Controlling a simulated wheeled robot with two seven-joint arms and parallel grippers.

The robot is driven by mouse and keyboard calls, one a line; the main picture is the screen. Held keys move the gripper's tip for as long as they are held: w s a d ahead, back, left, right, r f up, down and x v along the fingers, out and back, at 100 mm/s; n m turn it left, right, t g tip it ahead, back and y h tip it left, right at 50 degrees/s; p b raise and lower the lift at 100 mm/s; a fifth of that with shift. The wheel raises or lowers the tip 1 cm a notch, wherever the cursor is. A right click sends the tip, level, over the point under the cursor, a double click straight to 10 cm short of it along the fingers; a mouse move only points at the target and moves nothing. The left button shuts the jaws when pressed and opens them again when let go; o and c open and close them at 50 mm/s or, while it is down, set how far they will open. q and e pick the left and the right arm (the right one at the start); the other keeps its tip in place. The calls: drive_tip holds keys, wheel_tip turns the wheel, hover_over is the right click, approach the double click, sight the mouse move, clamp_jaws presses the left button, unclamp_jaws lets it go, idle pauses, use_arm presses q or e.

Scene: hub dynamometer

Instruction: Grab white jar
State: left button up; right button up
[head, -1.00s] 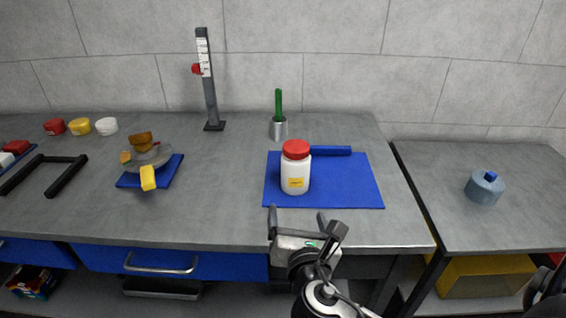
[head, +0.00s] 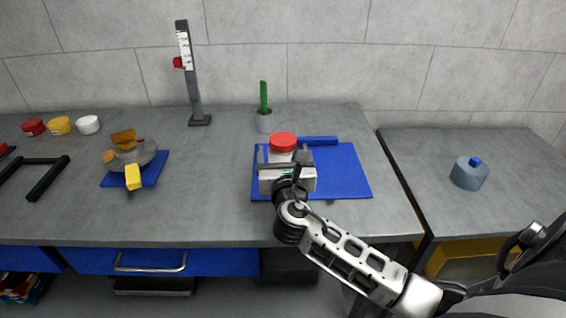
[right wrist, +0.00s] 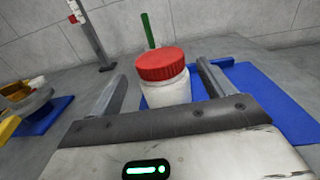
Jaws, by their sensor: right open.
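The white jar with a red lid (head: 283,142) stands upright on the blue mat (head: 345,178), its lower part hidden behind my right gripper in the head view. My right gripper (head: 283,160) is open and reaches in from the front at the jar. In the right wrist view the white jar (right wrist: 165,82) stands between the two spread fingers of my right gripper (right wrist: 162,85), with a visible gap on each side. My left gripper is not in view.
A blue bar (head: 318,141) lies at the mat's back edge. A gauge post (head: 192,85) and a blue pad with a hub-like part (head: 140,158) are to the left.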

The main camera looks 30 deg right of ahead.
drive_tip(key=x, duration=0.4)
drive_tip(key=shift+d+r, duration=0.1)
clamp_jaws()
drive_tip(key=shift+r, duration=0.1)
